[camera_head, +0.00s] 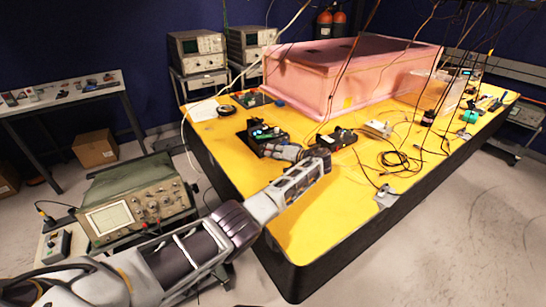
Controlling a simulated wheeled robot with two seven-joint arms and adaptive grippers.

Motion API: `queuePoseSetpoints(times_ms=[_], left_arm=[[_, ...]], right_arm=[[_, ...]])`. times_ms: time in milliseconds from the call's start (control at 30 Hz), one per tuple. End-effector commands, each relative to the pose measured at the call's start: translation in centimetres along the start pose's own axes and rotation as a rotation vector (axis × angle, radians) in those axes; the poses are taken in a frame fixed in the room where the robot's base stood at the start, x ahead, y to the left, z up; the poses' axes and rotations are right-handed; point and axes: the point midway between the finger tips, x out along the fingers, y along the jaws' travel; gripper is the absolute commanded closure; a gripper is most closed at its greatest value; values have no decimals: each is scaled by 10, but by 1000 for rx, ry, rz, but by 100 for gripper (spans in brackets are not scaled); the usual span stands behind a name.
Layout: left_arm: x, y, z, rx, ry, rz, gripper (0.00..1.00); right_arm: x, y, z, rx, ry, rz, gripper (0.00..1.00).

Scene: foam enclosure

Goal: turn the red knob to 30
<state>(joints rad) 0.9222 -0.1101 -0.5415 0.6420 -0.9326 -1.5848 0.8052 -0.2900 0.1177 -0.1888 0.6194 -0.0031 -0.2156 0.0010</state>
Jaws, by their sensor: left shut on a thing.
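A small black device (258,130) with a lit green-blue part on top sits on the yellow table (330,215), left of its middle. My left arm comes in from the lower left, and its wrist bends back so that my left gripper (269,150) points left at the near side of this device. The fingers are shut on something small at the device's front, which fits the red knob. The knob itself is hidden by the fingers, and its scale and setting are too small to read. My right gripper is not in view.
A second black box (337,138) stands just right of my left gripper. A pink foam enclosure (350,75) fills the table's back. Loose cables (395,160) lie to the right. An oscilloscope (135,205) stands left of the table. The table's near part is clear.

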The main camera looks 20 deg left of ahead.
Motion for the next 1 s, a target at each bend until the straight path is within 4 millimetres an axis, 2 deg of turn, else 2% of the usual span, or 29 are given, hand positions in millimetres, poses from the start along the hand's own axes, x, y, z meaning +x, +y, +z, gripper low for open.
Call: queuePoseSetpoints(times_ms=[133,333,733,767,900,1000], left_arm=[[0,1,0,31,3,-14,100],[0,0,-1,51,2,-22,100],[0,0,-2,54,2,-22,100],[0,0,-2,53,2,-22,76],[0,0,-1,54,2,-22,58],[0,0,-1,54,1,-22,57]], right_arm=[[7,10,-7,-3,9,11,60],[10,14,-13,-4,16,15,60],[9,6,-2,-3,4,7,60],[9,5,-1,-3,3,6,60],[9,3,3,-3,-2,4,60],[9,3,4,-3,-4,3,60]])
